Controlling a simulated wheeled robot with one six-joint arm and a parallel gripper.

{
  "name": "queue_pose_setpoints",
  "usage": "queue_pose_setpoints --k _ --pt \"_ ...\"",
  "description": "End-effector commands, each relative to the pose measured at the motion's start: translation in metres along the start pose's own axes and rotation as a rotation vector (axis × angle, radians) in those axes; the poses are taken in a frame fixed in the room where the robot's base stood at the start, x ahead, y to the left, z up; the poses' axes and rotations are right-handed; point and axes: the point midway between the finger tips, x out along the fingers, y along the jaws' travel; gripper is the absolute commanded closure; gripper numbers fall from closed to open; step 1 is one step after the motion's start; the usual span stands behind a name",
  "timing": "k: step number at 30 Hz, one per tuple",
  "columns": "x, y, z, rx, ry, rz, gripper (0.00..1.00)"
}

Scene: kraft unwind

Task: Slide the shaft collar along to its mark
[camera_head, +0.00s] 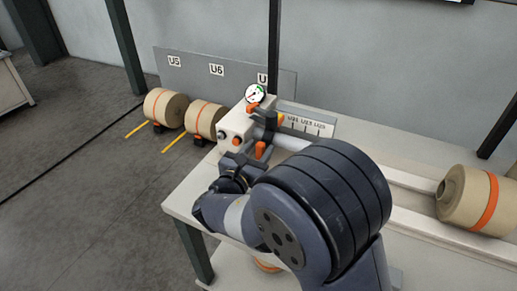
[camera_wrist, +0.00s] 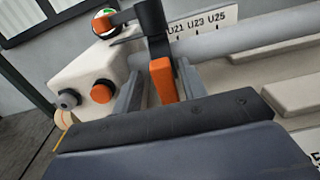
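The shaft collar (camera_wrist: 152,20) is a dark band around the grey shaft (camera_wrist: 225,42), close to the shaft's left end at the white housing. An orange tab (camera_wrist: 162,80) hangs from it; the tab also shows in the head view (camera_head: 261,150). A white scale plate (camera_head: 306,125) behind the shaft carries black tick marks; in the wrist view its labels (camera_wrist: 197,22) read U21, U23, U25. My gripper (camera_wrist: 160,88) is open, with one grey finger on each side of the orange tab. A gap shows on the left; contact on the right is unclear. My arm hides much of the shaft in the head view.
The white housing (camera_head: 232,128) with a gauge (camera_head: 255,94) and knobs stands left of the collar. A kraft roll (camera_head: 468,200) rests at the right on the pale bench (camera_head: 182,200).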

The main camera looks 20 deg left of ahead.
Motion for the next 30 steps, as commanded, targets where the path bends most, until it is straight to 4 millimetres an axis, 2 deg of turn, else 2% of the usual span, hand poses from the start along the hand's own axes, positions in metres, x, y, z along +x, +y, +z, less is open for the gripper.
queue_pose_setpoints --k 9,15,21,30 --pt "-0.061 0.002 0.0 0.0 -0.001 0.007 0.6" --pt "-0.092 0.002 0.0 0.001 -0.001 0.006 0.6" --pt "-0.103 0.001 0.0 0.0 0.0 0.004 0.6" --pt "-0.102 0.001 0.0 0.0 0.0 0.003 0.6"
